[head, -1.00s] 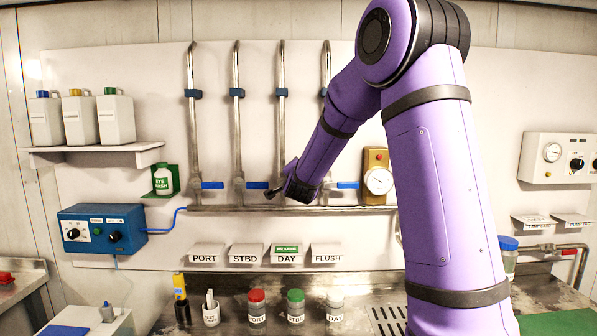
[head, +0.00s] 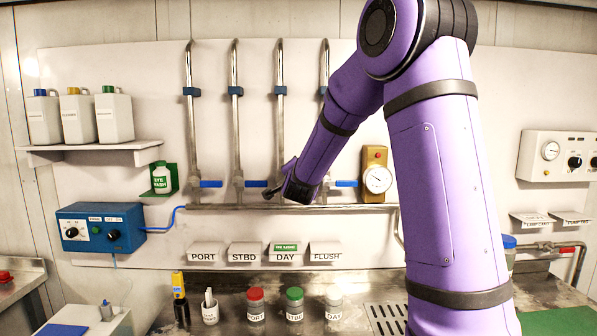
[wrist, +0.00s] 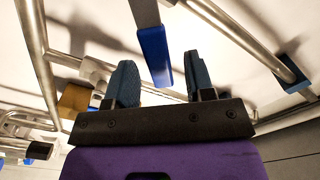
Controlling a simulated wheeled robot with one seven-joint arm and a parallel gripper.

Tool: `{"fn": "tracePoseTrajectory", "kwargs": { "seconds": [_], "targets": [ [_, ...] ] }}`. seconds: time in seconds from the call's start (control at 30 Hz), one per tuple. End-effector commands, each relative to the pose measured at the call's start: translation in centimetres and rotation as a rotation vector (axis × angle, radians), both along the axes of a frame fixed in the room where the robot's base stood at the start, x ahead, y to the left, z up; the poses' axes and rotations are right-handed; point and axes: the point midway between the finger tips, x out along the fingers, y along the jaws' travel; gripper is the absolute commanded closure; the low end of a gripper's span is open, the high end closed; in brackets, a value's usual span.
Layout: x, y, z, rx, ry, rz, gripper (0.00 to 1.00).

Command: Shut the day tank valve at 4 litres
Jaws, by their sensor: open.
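Pipes with blue lever valves run down the back panel. The DAY label (head: 285,257) carries a green IN USE tag (head: 285,247). My gripper (head: 270,192) is at the DAY pipe (head: 280,130) and hides that valve's lever in the head view. In the wrist view my gripper (wrist: 158,82) is open, with a blue lever (wrist: 155,55) in the gap between its fingers. Contact cannot be told. No litre reading is legible.
A brass-coloured gauge block (head: 376,178) stands right of the flush valve. A horizontal pipe (head: 230,207) runs under the valves. A blue control box (head: 100,228) is at the left. Capped sample jars (head: 295,305) stand on the counter below.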

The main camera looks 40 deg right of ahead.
Motion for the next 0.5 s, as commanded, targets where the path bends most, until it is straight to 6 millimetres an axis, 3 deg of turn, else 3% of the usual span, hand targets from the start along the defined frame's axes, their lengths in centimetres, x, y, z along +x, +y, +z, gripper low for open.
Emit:
{"fn": "tracePoseTrajectory", "kwargs": {
  "seconds": [0.3,0.5],
  "targets": [
    [-4.9,3.4,0.0,0.000,0.002,0.003,0.51],
    [-6.9,4.7,-0.1,0.000,0.002,0.002,0.51]
  ]
}}
